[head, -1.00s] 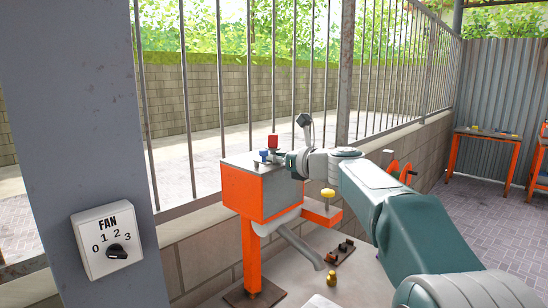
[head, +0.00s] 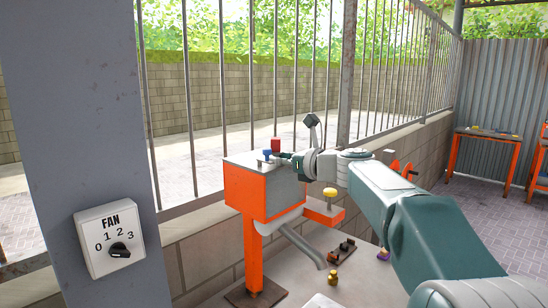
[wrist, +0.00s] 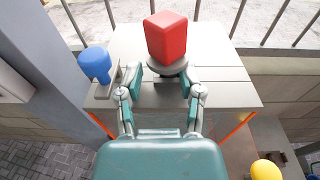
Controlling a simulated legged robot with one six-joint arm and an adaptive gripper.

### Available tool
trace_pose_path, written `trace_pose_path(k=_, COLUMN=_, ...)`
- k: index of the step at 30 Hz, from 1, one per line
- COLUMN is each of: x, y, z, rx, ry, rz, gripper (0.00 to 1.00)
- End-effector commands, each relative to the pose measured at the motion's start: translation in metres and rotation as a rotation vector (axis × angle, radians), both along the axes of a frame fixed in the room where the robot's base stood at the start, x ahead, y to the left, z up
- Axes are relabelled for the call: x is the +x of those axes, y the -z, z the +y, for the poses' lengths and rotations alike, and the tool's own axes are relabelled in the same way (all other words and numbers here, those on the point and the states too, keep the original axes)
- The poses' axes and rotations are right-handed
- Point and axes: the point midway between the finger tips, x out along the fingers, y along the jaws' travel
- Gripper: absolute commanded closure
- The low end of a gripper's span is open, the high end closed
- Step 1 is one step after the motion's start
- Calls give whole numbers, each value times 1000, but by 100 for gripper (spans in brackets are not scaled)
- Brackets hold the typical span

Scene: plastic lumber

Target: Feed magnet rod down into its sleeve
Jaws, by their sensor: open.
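A red block-shaped handle (wrist: 167,37) stands upright on a round grey collar (wrist: 172,68) on top of the grey and orange box; it also shows in the head view (head: 276,145). I take it for the top of the magnet rod; no rod shaft is visible below it, and the inside of the sleeve is hidden. My gripper (wrist: 162,78) is open, its fingers apart at the near side of the collar, below the red handle; it also shows in the head view (head: 289,158). I cannot tell whether a finger touches the collar.
A blue knob (wrist: 95,65) stands close left of my gripper on a grey bracket. A yellow knob (head: 330,192) sits on an orange side shelf of the box (head: 250,188). A grey chute (head: 303,246) slopes below. A grey post (head: 75,130) and bars flank the work.

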Motion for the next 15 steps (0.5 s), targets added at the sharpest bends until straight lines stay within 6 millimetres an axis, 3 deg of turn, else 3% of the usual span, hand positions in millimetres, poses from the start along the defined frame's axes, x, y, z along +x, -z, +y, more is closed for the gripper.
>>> trace_pose_path(k=1, x=-5, y=16, z=-17, rx=-10, ry=11, rz=33, gripper=39)
trace_pose_path(k=6, x=-30, y=7, z=-48, rx=-1, ry=17, rz=24, gripper=39)
trace_pose_path(k=15, x=-62, y=-6, z=-70, rx=1, ry=14, rz=9, gripper=39)
